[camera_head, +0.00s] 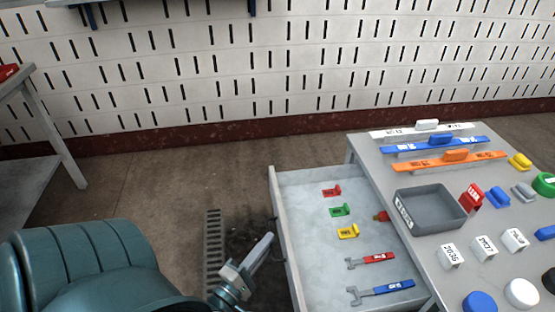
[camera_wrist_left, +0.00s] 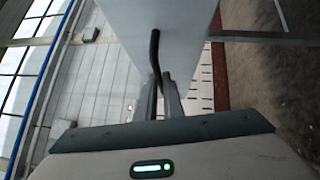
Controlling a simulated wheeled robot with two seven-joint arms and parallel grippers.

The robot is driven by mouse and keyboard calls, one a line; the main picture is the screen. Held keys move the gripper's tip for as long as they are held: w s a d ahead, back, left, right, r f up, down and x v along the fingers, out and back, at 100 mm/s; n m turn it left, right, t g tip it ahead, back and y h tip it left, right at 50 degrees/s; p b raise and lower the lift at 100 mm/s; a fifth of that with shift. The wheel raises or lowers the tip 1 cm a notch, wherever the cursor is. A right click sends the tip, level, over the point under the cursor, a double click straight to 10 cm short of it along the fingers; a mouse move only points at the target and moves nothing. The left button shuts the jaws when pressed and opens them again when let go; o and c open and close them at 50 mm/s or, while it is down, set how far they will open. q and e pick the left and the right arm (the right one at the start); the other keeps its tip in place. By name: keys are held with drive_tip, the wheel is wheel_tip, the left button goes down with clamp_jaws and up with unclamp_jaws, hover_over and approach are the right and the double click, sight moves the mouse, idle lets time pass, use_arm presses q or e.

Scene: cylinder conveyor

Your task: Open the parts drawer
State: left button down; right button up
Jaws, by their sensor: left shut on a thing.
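The parts drawer (camera_head: 309,235) stands pulled out from the left side of the grey workbench, so its inside shows. My left gripper (camera_head: 267,240) is outside the drawer's front panel, shut on the drawer handle. In the left wrist view, the dark bar handle (camera_wrist_left: 154,50) runs between the fingers (camera_wrist_left: 161,95), in front of the pale drawer front (camera_wrist_left: 188,22). In the drawer lie a red bracket (camera_head: 331,191), a green one (camera_head: 340,210), a yellow one (camera_head: 348,231), a red-handled wrench (camera_head: 371,260) and a blue-handled wrench (camera_head: 381,291). My right gripper is not in view.
The workbench (camera_head: 383,168) carries a grey tray (camera_head: 401,210), blue and orange bars, white labelled blocks and several coloured parts. A floor grate (camera_head: 212,245) lies left of the drawer; the floor there is mostly clear.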

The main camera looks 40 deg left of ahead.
use_arm(q)
drive_tip(key=shift+s+f, duration=0.1)
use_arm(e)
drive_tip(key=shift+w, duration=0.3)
use_arm(q)
drive_tip(key=c, duration=2)
unclamp_jaws()
drive_tip(key=shift+o, duration=0.5)
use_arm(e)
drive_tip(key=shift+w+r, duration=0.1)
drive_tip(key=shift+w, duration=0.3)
use_arm(q)
drive_tip(key=shift+s, duration=0.1)
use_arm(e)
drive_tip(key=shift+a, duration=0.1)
